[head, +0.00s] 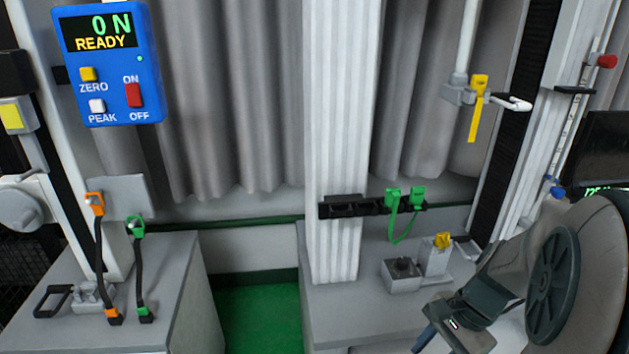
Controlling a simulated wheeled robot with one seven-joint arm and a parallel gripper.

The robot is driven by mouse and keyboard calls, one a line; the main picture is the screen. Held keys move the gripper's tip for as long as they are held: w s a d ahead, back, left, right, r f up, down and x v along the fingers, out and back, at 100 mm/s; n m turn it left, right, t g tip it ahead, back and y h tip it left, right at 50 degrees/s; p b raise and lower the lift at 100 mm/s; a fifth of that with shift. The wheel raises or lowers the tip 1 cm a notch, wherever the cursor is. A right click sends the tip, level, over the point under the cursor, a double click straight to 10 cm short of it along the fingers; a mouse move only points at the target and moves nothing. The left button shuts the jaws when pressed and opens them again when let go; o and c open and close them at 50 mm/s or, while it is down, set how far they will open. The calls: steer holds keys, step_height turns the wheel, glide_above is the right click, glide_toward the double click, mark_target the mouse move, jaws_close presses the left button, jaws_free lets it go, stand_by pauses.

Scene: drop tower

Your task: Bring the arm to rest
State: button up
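My arm comes in at the right edge of the head view, with a large dark round joint cover. It ends in my dark grey gripper (452,338) at the lower right, pointing down and to the left. The gripper is in front of the right grey bench (330,318). Its fingertips are near the bottom edge of the picture and partly cut off, so I cannot tell whether they are open or shut. I see no object clearly held in it.
A blue force meter (112,104) reads "0 N READY".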

steer(key=a+r+n+t+h+p, duration=0.3)
steer(key=a+r+n, duration=0.4)
steer(key=r+n, duration=0.4)
steer(key=shift+s+a+r+n+h+p, duration=0.3)
steer(key=shift+n+h+p, duration=0.2)
steer(key=shift+n+h, duration=0.5)
steer(key=shift+f, duration=0.1)
